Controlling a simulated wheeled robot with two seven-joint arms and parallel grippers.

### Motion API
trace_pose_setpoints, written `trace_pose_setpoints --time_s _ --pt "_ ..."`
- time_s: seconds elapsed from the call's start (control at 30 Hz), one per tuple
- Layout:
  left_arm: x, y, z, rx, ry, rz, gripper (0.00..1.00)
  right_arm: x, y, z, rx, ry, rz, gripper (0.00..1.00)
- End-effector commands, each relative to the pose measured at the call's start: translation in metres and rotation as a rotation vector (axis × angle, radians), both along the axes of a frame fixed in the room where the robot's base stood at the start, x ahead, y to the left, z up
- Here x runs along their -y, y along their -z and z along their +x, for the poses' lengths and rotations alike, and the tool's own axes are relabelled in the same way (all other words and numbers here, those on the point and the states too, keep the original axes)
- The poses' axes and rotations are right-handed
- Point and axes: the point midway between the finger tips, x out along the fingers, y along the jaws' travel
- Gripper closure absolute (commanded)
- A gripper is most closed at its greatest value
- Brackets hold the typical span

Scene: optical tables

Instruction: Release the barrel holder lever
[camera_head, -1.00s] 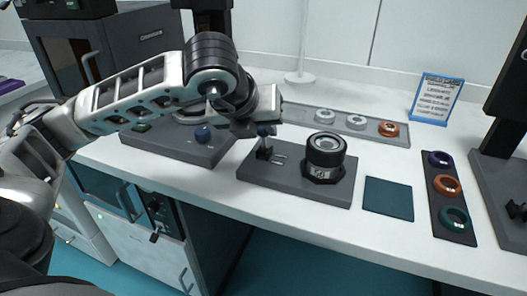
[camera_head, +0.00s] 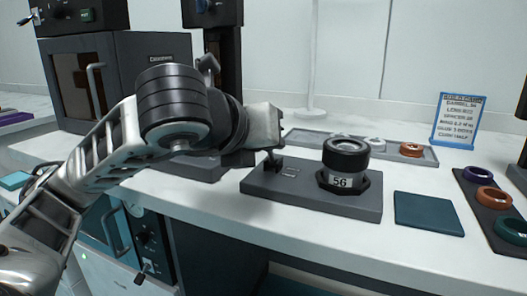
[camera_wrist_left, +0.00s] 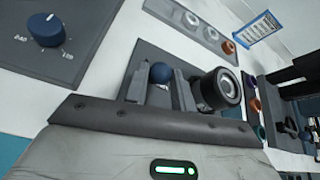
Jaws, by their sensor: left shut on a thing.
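The barrel holder is a dark grey base plate (camera_head: 300,199) on the white table. A black lens barrel (camera_head: 346,158) stands upright in its dark collar, which carries a "56" label (camera_head: 341,182). The lever (camera_head: 274,166) rises at the left part of the plate. Its blue ball knob (camera_wrist_left: 160,72) shows between the fingers in the left wrist view, but is hidden in the head view. My left gripper (camera_head: 270,148) is at the lever top, shut on the knob. The barrel (camera_wrist_left: 220,90) is just right of the fingers in the wrist view. My right gripper is not in view.
A grey tray (camera_head: 425,157) with rings lies behind the holder. A teal mat (camera_head: 428,214) lies to its right, then a dark strip with coloured rings (camera_head: 492,198). A blue-framed sign (camera_head: 458,121) stands at the back. A blue dial (camera_wrist_left: 46,29) is left in the wrist view.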

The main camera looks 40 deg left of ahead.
Motion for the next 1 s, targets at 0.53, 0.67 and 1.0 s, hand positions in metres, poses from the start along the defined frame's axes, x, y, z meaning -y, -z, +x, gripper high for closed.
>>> trace_pose_setpoints --time_s 0.53,0.67,1.0 --pt "0.000 0.000 0.000 0.004 0.000 0.002 0.54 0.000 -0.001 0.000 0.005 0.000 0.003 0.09" --pt "0.000 0.000 0.000 0.003 0.001 0.001 0.54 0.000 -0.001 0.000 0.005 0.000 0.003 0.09" --pt "0.004 -0.006 -0.016 0.011 0.003 -0.002 0.54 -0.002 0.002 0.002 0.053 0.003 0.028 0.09"
